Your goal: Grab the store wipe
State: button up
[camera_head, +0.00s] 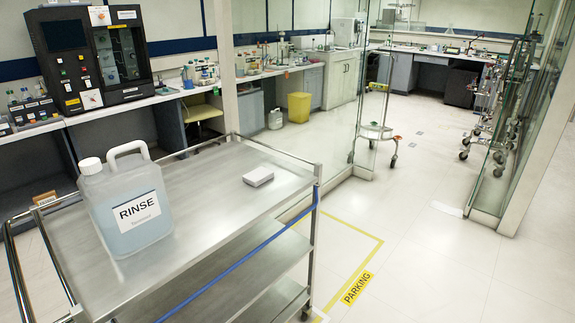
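A small white flat block or pack (258,177) lies on the top shelf of a metal cart (215,190), near its right side. It may be the wipe, but I can read no label on it. Open shelf surface surrounds it. My gripper is not in view.
A large translucent jug (126,205) labelled RINSE, with a white cap and handle, stands on the cart's left part. Thin rails edge the cart top. A glass partition (345,90) stands behind the cart. Floor marked PARKING (356,288) is clear at the right.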

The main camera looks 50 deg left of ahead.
aim_at(258, 177)
jog(key=i, duration=1.7)
jog(key=u, duration=2.7)
